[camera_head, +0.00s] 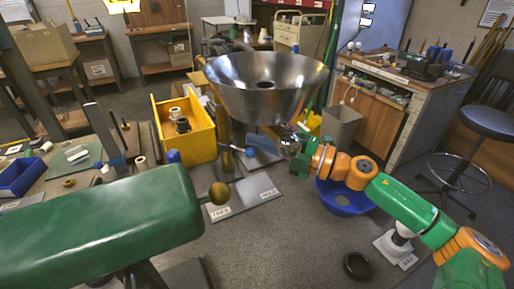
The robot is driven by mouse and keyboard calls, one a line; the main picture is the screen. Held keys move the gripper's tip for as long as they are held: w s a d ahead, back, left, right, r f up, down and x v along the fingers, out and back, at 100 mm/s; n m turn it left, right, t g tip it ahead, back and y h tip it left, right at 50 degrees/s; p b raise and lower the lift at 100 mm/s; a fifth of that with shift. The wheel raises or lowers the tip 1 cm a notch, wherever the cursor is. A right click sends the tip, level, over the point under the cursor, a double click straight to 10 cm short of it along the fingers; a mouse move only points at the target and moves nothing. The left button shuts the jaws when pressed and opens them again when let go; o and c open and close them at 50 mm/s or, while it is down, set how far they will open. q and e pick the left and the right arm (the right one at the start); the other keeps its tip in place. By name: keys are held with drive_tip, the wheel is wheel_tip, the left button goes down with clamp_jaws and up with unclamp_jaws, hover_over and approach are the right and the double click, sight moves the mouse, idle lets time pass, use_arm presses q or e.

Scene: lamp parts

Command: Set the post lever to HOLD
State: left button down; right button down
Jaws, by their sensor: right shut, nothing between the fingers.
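A brass-coloured post (224,128) stands on a grey base plate (243,190) under a wide metal bowl-shaped shade (264,88). The plate carries a FREE label (221,213) at front left and a HOLD label (268,194) at right. A blue lever (263,143) sticks out to the right of the post, over the HOLD side; its exact setting is hard to tell. My right gripper (289,146) is shut and empty at the lever's right end, below the shade; I cannot tell if they touch. My left gripper is not in view.
A large green rounded body (110,225) with a brass ball (219,193) fills the left foreground. A yellow bin (187,140) stands behind left of the post. A blue bowl (343,198) lies at right, and a black ring (357,266) in front.

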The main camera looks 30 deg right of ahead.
drive_tip(key=s+a+r+p, duration=0.4)
drive_tip(key=s+r+p, duration=0.1)
drive_tip(key=s, duration=0.4)
drive_tip(key=shift+s+a+r, duration=0.35)
drive_tip(key=shift+a+r, duration=0.05)
drive_tip(key=shift+r, duration=0.05)
